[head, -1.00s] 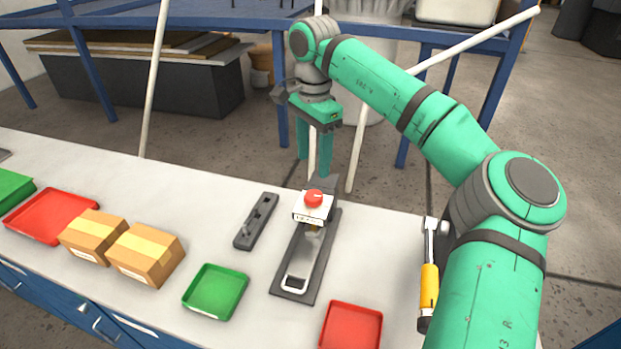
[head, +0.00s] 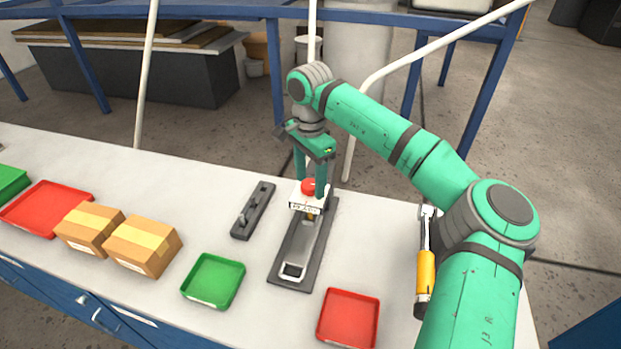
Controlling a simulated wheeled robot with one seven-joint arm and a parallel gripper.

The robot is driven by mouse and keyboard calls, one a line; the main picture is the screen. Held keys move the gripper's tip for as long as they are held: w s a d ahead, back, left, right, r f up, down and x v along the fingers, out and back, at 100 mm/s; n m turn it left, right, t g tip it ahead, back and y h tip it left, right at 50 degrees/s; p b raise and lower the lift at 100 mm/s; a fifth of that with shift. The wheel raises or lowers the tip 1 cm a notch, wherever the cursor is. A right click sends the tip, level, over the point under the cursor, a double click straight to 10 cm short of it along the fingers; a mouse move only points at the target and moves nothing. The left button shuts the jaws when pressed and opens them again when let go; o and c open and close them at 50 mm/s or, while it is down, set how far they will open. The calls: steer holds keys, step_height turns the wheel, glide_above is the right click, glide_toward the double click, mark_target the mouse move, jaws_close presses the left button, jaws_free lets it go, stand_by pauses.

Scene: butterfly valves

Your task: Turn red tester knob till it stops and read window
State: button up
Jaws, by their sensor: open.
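The red tester knob (head: 308,186) sits on top of a white box (head: 309,203) at the far end of a dark grey base plate (head: 292,271). My gripper (head: 311,190) points down over the knob, its green fingers apart, one on the left and one on the right of it. I cannot tell whether the fingers touch the knob. The white box has small dark marks on its front; I cannot read any window from here. A metal frame with a pale loop end lies along the base plate toward the front.
A dark grey bar fixture (head: 253,211) lies left of the tester. A green tray (head: 213,281), a red tray (head: 347,318) and two cardboard boxes (head: 143,245) stand nearer the front. Another red tray (head: 47,208) is at left. A yellow-handled tool (head: 425,270) lies near my arm.

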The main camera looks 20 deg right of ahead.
steer(key=c, duration=1)
steer(key=shift+c, duration=0.2)
steer(key=shift+m, duration=0.3)
steer(key=m, duration=0.3)
steer(key=shift+m, duration=0.4)
steer(key=m, duration=0.9)
steer(key=shift+w+m, duration=0.15)
steer(key=shift+m, duration=1.85)
steer(key=shift+d+m, duration=0.15)
steer(key=shift+m, duration=0.15)
